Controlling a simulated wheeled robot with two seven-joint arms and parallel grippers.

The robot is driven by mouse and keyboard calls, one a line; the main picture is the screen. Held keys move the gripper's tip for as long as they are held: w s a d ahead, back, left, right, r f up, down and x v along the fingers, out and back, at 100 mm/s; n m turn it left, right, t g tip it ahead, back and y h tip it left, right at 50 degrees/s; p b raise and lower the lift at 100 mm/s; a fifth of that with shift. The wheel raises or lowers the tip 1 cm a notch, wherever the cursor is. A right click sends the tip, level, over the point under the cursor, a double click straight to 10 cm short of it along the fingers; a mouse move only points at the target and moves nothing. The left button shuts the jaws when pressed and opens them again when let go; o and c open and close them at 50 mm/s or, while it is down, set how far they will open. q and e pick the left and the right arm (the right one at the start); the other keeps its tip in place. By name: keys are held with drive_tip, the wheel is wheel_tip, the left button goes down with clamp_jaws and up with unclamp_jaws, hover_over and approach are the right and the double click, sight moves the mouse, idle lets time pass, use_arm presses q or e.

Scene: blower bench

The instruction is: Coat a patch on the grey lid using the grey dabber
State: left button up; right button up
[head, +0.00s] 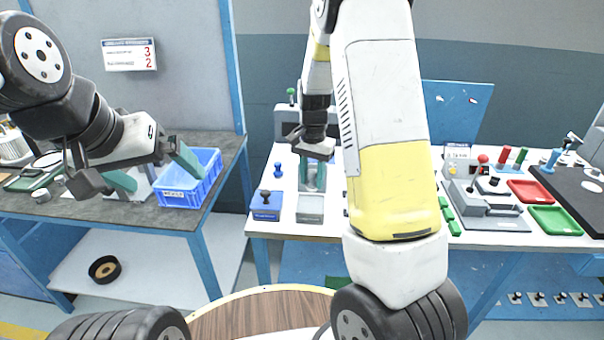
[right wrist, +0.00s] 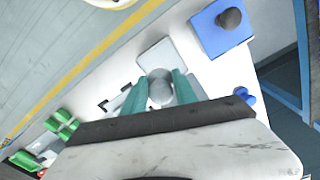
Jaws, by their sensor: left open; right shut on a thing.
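My right gripper (head: 313,178) points down over the white bench, its teal fingers closed around a grey rounded knob, the grey dabber (right wrist: 160,88), seen between the fingertips in the right wrist view. A pale grey square block (head: 310,207) lies just below these fingers; it also shows in the right wrist view (right wrist: 157,54). I cannot tell whether the dabber touches it. I cannot surely tell which thing is the grey lid. My left gripper (head: 152,172) is open and empty at the left, in front of the blue crate.
A blue block with a dark knob (head: 266,200) stands left of the grey block. A grey machine (head: 482,200), a red tray (head: 530,190) and a green tray (head: 555,220) are at the right. A blue crate (head: 184,196) is on the left bench. My right arm hides the bench's middle.

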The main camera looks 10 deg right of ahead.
drive_tip(key=shift+w+a, duration=0.1)
drive_tip(key=shift+w, duration=0.2)
drive_tip(key=shift+f, duration=0.15)
hover_over(310, 204)
drive_tip(key=shift+f, duration=2.75)
drive_tip(key=shift+s+f, duration=0.1)
drive_tip(key=shift+f, duration=0.5)
drive_tip(key=shift+r, duration=3.6)
